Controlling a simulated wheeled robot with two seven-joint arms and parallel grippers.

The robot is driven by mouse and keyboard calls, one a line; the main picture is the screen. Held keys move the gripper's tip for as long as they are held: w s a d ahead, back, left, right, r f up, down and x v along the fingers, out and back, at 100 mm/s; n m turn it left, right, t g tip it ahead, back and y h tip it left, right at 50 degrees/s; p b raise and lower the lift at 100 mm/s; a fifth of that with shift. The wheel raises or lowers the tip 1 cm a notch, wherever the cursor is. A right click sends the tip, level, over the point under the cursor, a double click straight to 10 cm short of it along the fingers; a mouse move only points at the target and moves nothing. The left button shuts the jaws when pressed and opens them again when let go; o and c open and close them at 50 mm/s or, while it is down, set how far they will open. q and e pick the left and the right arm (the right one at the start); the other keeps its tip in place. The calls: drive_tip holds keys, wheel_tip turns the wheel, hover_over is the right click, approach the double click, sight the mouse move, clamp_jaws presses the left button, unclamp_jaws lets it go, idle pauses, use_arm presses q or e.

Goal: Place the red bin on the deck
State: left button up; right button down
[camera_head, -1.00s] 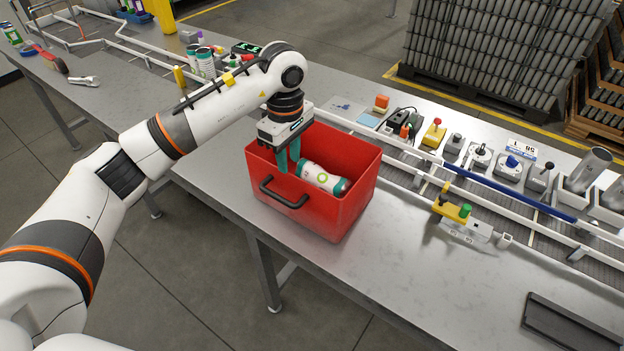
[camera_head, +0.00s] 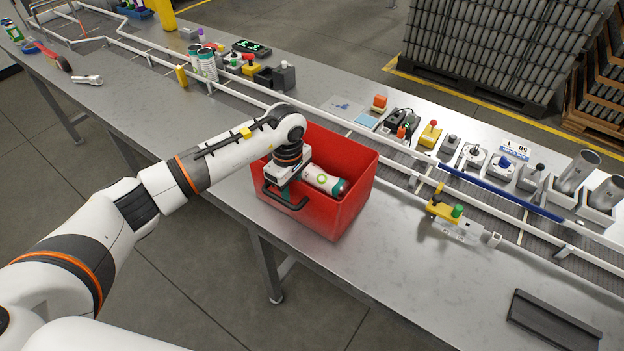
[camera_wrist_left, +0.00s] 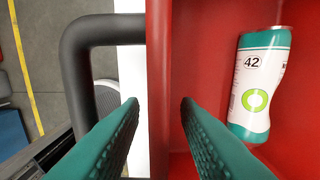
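The red bin (camera_head: 345,213) sits on the grey metal table, near its front edge. A white and teal can (camera_head: 325,180) lies inside it; the can also shows in the left wrist view (camera_wrist_left: 260,85). My left gripper (camera_head: 287,201) is low at the bin's front wall, by the black handle (camera_head: 268,196). In the left wrist view my teal fingers (camera_wrist_left: 160,110) are apart, one on each side of the bin's red wall (camera_wrist_left: 160,60). The black handle (camera_wrist_left: 75,60) is left of them. My right gripper is out of view. I cannot tell which surface is the deck.
Several joysticks and switches line the back. A dark flat tray (camera_head: 550,325) lies at right.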

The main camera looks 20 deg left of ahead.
use_arm(q)
clamp_jaws()
drive_tip(key=shift+r, duration=0.1)
idle(1.2)
